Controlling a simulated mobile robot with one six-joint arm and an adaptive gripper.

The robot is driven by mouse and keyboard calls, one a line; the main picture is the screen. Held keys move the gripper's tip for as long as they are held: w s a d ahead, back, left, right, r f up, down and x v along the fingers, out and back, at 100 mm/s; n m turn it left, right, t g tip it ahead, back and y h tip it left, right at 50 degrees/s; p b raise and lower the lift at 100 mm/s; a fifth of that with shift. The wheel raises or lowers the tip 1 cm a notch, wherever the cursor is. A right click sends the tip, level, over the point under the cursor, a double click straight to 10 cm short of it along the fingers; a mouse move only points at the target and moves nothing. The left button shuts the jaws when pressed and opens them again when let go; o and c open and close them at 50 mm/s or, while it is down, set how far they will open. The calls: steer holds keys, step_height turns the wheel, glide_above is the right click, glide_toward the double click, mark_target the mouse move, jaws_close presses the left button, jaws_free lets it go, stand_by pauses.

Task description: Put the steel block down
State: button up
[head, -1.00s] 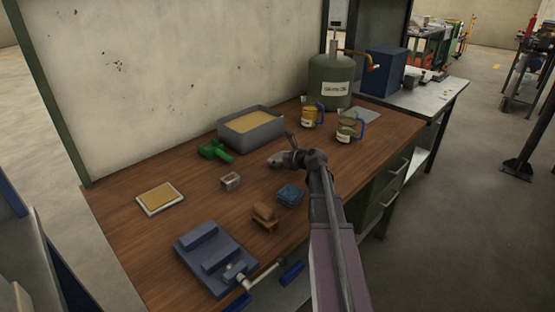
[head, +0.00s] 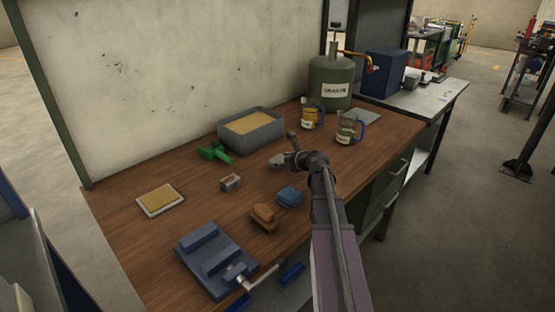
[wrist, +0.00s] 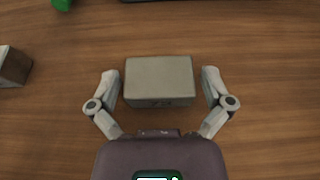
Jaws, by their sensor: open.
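A grey sand-filled bin (head: 262,143) and a green object (head: 214,152) lie behind. A small metal box (head: 230,183), blue cloth (head: 290,196), brown brush (head: 263,214) and blue vise (head: 215,262) are nearer.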

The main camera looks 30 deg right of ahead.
steer(key=p+v, duration=0.3)
steer(key=v, duration=0.7)
steer(key=shift+r+p, duration=0.2)
steer(key=shift+p, duration=0.15)
steer(key=shift+s+d+r, duration=0.15)
steer(key=shift+s+d, duration=0.05)
steer(key=shift+s, duration=0.4)
